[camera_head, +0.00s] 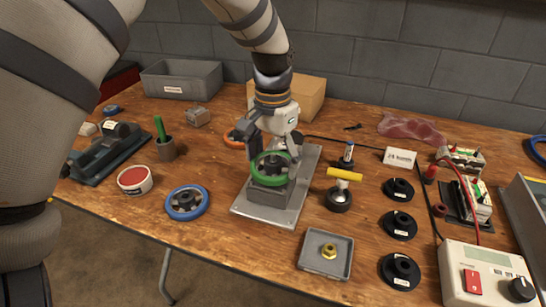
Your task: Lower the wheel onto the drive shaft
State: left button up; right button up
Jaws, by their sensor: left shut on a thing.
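My left gripper (273,157) is over the middle of the table, shut on a green-rimmed wheel (254,175) with a dark hub. The wheel is level, directly over a grey block (268,193) that stands on a flat metal plate (275,217). The drive shaft is hidden by the wheel and fingers. I cannot tell whether the wheel touches the block or hangs just above it. My right gripper is not in view.
A blue-rimmed wheel (186,203) lies left of the plate; an orange one (234,137) is partly hidden behind. A yellow-handled tool (343,187) stands close on the right. A grey tray (326,254) holds a brass nut (329,251). Several black flanged parts (398,225) stand further right.

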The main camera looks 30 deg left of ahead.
pick_arm(q)
jog(key=shift+f, duration=0.15)
jog(key=o, duration=1.4)
jog(key=shift+f, duration=0.1)
jog(key=c, duration=0.4)
jog(key=shift+o, duration=0.2)
jog(key=shift+r+p, duration=0.75)
jog(key=shift+r, duration=2.3)
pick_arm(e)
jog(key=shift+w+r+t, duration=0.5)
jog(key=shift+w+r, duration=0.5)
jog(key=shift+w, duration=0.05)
pick_arm(q)
jog(key=shift+f, duration=0.15)
